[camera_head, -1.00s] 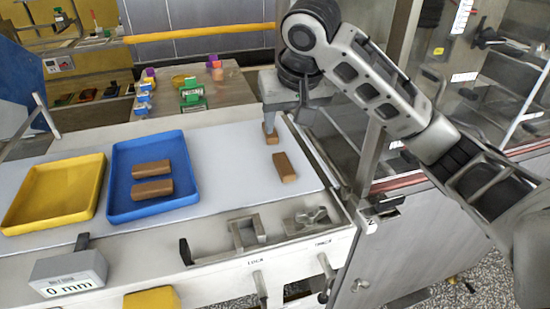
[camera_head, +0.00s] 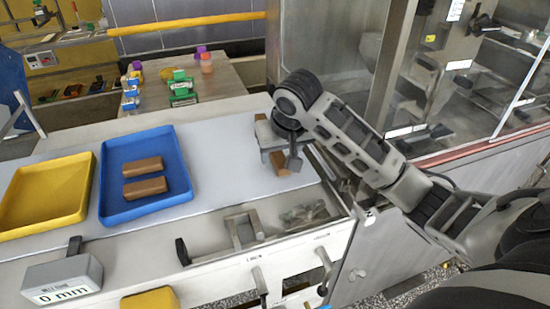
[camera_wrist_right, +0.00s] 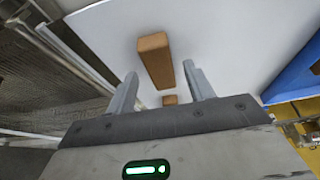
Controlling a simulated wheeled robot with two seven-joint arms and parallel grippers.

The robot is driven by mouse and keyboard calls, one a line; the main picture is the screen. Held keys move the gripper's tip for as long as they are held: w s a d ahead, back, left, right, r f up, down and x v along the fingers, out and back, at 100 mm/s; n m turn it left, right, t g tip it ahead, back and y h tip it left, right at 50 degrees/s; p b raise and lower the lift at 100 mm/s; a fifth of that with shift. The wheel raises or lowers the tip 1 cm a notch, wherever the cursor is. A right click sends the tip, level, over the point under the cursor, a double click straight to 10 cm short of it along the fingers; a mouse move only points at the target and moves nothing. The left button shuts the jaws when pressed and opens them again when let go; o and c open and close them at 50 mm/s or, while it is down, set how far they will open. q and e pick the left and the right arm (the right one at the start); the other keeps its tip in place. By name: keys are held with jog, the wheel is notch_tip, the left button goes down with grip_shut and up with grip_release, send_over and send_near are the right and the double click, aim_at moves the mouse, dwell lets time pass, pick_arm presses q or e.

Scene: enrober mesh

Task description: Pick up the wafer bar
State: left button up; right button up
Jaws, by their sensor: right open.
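A brown wafer bar (camera_head: 279,161) lies on the white surface, partly hidden by my right gripper (camera_head: 279,157). In the right wrist view this bar (camera_wrist_right: 155,60) lies beyond the fingertips, roughly in line with the gap. My right gripper (camera_wrist_right: 160,70) is open, with nothing held between its fingers. A second brown bar (camera_wrist_right: 170,100) shows small between the fingers, cut off by the gripper body. Two more brown bars (camera_head: 142,167) (camera_head: 145,188) lie in the blue tray. My left gripper is not in view.
The blue tray (camera_head: 118,208) and an empty yellow tray (camera_head: 40,200) stand left on the white surface (camera_head: 225,160). The surface between the blue tray and my gripper is clear. A glazed machine (camera_head: 430,95) stands right. Metal fittings (camera_head: 240,232) line the front edge.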

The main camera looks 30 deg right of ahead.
jog(key=shift+w+f, duration=0.25)
jog(key=shift+f, duration=0.15)
jog(key=shift+s, duration=0.1)
jog(key=c, duration=0.9)
jog(key=shift+o, duration=0.2)
jog(key=shift+r, duration=0.1)
